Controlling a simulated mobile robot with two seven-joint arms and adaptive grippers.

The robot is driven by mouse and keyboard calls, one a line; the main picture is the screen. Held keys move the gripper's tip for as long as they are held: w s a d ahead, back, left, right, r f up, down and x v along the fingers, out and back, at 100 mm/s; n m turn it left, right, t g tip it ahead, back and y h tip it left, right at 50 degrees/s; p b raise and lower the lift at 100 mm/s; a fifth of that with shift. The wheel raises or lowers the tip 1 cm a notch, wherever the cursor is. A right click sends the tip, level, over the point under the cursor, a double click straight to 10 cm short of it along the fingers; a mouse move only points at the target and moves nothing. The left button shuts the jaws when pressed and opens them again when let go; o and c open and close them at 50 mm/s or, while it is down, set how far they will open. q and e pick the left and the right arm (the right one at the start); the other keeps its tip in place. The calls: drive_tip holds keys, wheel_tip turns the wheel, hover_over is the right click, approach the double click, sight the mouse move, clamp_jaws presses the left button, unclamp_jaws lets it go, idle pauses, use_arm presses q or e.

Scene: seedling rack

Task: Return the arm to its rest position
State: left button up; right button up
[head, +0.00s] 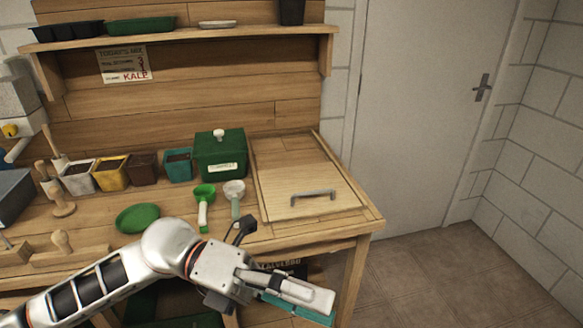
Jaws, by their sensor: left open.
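My left arm (110,278) comes in from the lower left in the head view, reaching across the front of the wooden bench. My left gripper (318,305) is in front of the bench's front edge, near its right leg, pointing right and slightly down. It is open, and I see nothing held in it. A teal strip shows along its lower finger; I cannot tell more about it. My right gripper is not in view.
On the bench (98,225) stand several small pots, a green lidded box (220,158), a green scoop (203,198), a white scoop (234,193) and a green oval object (138,218). A wooden lid with a handle (313,197) lies at right. Floor (440,275) right of the bench is clear.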

use_arm(q)
drive_tip(key=w+r+n+t+h, duration=0.2)
drive_tip(key=w+n+t+h, duration=0.4)
drive_tip(key=w+n+t, duration=0.45)
drive_tip(key=w+a+f+n+t+y, duration=0.3)
drive_tip(key=a+f+n+t+y, duration=0.3)
drive_tip(key=n, duration=0.4)
drive_tip(key=w+a+f+n+t+y, duration=0.3)
drive_tip(key=a+f+n+t, duration=0.1)
drive_tip(key=f+n+t, duration=0.4)
drive_tip(key=s+a+f+n+g+y, duration=0.15)
drive_tip(key=a+f+n+y, duration=0.25)
drive_tip(key=f, duration=0.4)
drive_tip(key=s+a+f+n+g+y, duration=0.1)
drive_tip(key=s+a+f+n+y, duration=0.2)
drive_tip(key=f, duration=0.4)
drive_tip(key=s+a+f+n+g+y, duration=0.2)
drive_tip(key=s+a+f, duration=0.1)
drive_tip(key=s+f, duration=0.2)
drive_tip(key=s+a+f+n+g+y+p, duration=0.1)
drive_tip(key=s+a+f+n+g, duration=0.1)
drive_tip(key=f, duration=0.8)
drive_tip(key=s+a+n, duration=0.1)
drive_tip(key=s+a, duration=0.1)
drive_tip(key=s, duration=0.1)
drive_tip(key=shift+s+g+y, duration=0.3)
drive_tip(key=shift+s+y, duration=0.05)
drive_tip(key=shift+y, duration=0.05)
